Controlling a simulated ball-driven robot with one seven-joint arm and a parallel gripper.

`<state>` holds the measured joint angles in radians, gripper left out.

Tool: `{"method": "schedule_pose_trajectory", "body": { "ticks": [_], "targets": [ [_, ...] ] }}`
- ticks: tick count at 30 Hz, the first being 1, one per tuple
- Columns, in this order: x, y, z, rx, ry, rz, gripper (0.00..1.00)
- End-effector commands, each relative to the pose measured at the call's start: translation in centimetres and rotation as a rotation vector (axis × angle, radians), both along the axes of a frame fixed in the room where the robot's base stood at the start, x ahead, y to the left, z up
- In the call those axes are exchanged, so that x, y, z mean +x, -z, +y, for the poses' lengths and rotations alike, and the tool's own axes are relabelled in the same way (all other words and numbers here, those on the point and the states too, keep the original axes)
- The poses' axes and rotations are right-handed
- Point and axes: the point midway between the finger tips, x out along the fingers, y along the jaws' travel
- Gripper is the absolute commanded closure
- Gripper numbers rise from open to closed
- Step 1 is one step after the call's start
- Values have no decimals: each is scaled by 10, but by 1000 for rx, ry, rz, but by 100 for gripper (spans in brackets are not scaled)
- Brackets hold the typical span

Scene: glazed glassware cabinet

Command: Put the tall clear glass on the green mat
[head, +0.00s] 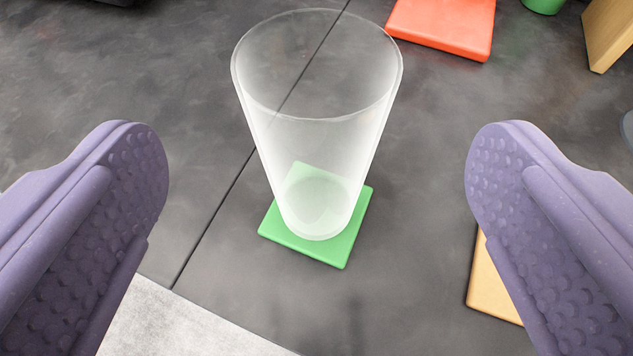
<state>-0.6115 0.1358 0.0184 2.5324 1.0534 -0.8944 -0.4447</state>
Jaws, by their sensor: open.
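The tall clear glass (318,130) stands upright in the middle of the head view. Its base rests on the green mat (338,248), and the mat's edges show around the base. My gripper (316,175) is open, with one purple finger well to the left of the glass and one well to the right. Neither finger touches the glass.
A red mat (443,25) lies at the top right. A green object (545,4) and a wooden block (610,32) stand at the top right corner. A tan board (492,285) lies partly behind my right finger. Dark surface around the glass is clear.

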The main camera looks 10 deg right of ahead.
Motion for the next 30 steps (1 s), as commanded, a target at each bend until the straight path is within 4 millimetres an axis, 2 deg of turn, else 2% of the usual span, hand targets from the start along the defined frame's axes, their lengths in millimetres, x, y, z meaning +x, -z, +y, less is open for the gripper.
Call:
{"method": "schedule_pose_trajectory", "body": {
  "ticks": [5,12,14,17,20,21,23,24,26,27,30],
  "targets": [
    [-17,-4,3,2,-1,-1,4],
    [-19,-6,4,1,-1,0,4],
    [-14,-11,7,20,-10,-8,4],
    [13,-43,23,120,-66,-43,4],
    [56,-120,41,255,-189,-113,4],
    [71,-163,42,287,-250,-145,4],
    [83,-231,32,295,-326,-187,4],
    [85,-274,19,274,-361,-204,4],
    [78,-331,-9,218,-379,-214,4],
    [69,-363,-29,173,-370,-214,4],
    [41,-419,-76,74,-305,-198,4]
  ]
}}
